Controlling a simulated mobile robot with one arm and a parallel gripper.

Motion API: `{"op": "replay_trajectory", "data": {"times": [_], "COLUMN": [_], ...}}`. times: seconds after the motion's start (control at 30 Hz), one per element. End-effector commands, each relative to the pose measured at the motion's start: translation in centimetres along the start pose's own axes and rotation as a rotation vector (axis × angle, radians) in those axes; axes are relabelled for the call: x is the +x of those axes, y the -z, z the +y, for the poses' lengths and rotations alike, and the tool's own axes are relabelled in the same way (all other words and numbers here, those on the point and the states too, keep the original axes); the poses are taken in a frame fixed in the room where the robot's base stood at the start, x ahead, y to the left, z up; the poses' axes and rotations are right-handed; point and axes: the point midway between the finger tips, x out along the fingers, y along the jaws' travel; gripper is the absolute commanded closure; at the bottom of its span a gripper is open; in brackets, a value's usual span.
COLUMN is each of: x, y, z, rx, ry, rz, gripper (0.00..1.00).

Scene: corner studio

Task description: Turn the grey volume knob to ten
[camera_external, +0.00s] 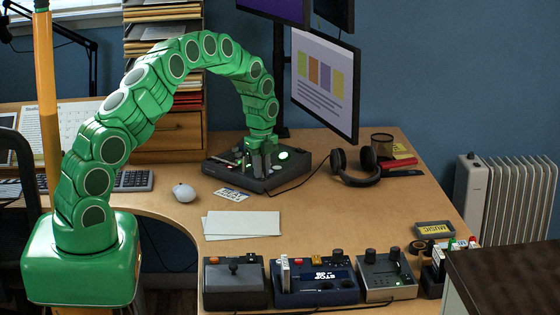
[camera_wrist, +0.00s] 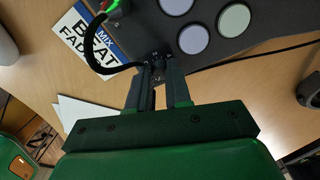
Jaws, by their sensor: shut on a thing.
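My gripper (camera_external: 257,170) reaches down from my green arm to a dark grey console (camera_external: 222,174) on the corner desk. In the wrist view its two dark fingers (camera_wrist: 157,70) close around a small dark knob (camera_wrist: 157,61) near the edge of the console (camera_wrist: 153,25). The fingers cover most of the knob. Small pale marks ring it, too small to read, so I cannot tell its setting. Large pale round buttons (camera_wrist: 194,39) sit beside it. In the external view one button (camera_external: 283,155) glows green. The fingers hide the knob there.
Headphones (camera_external: 357,168) lie right of the console. A monitor (camera_external: 325,82) overhangs. Several control boxes (camera_external: 315,284) line the front edge. White paper (camera_external: 242,223) lies between.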

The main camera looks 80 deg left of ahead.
Motion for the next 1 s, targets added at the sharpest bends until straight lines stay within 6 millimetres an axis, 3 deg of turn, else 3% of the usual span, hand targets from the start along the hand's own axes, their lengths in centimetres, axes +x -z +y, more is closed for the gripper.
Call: {"op": "replay_trajectory", "data": {"times": [0.67,0.7,0.77,1.0], "x": [-0.02,-0.02,-0.02,-0.01], "y": [-0.05,-0.05,-0.06,-0.03], "z": [-0.02,-0.02,-0.02,-0.01], "rx": [0.066,0.066,0.066,0.066], "ry": [0.001,0.001,0.001,0.001], "rz": [-0.001,-0.001,-0.001,0.000], "gripper": [1.00,0.80,0.71,0.71]}}
